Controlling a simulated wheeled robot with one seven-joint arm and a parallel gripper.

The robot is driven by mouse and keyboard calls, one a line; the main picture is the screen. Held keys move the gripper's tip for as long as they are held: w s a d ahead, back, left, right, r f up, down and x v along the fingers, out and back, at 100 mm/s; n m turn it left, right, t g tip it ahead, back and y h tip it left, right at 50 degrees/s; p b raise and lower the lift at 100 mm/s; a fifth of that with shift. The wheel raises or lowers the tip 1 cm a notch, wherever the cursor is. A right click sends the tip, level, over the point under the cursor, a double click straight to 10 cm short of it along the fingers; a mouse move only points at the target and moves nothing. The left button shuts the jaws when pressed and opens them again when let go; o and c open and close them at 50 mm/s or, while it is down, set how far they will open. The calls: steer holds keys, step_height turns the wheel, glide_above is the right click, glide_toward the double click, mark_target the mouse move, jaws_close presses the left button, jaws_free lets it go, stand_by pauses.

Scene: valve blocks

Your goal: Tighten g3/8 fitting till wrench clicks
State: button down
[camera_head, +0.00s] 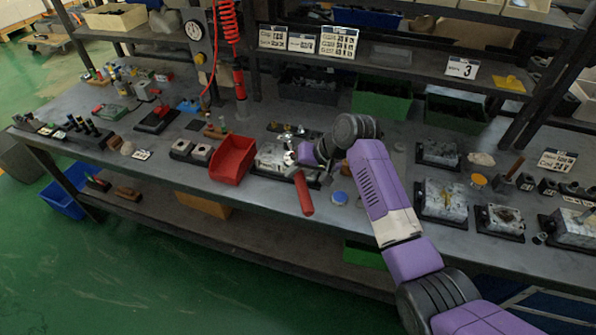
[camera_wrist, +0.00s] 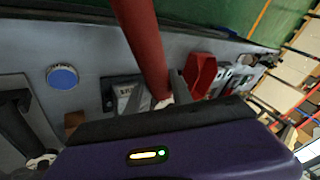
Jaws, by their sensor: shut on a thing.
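The red-handled torque wrench (camera_head: 305,192) is in my gripper (camera_head: 316,176), with its handle angled down toward the bench's front edge. In the wrist view the red handle (camera_wrist: 147,45) runs from the top edge down to my gripper (camera_wrist: 163,101), which is shut on it. A grey metal valve block (camera_head: 270,159) stands on the bench beside my gripper; part of it shows in the wrist view (camera_wrist: 127,90). Small metal fittings (camera_head: 288,137) show at the block's top and back. The wrench head and its contact with the g3/8 fitting are hidden or too small to tell.
A red bin (camera_head: 233,159) stands left of the block. A blue round lid (camera_head: 340,198) lies to the right, clear in the wrist view (camera_wrist: 62,77). More valve blocks (camera_head: 441,201) stand further right. Green bins (camera_head: 381,103) sit behind. A red coiled hose (camera_head: 228,22) hangs at back left.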

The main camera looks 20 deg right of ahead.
steer(key=shift+f+b, duration=0.85)
steer(key=shift+f, duration=0.85)
steer(key=shift+a, duration=0.1)
steer(key=shift+w+a+m+t+h+p, duration=0.15)
steer(key=shift+a+m+t+h+p, duration=0.1)
steer(key=shift+a+m+p, duration=0.3)
steer(key=shift+w+a+m+t+h+p, duration=0.15)
steer(key=shift+a+m+h+p, duration=0.1)
steer(key=shift+a+m+p, duration=0.3)
steer(key=shift+w+a+m+h+p, duration=0.25)
steer(key=shift+a+m+p, duration=0.15)
steer(key=shift+a, duration=0.15)
steer(key=shift+w+a+m+h+p, duration=0.15)
steer(key=shift+a+m+h+p, duration=0.1)
steer(key=shift+a+m+p, duration=0.25)
steer(key=shift+a, duration=0.2)
steer(key=shift+w+a+m+t+h, duration=0.25)
steer(key=shift+w+a+m, duration=0.15)
steer(key=shift+a, duration=0.1)
steer(key=shift+w+a+m+t+h, duration=0.15)
steer(key=shift+w+a+m+h, duration=0.1)
steer(key=shift+a+m, duration=0.2)
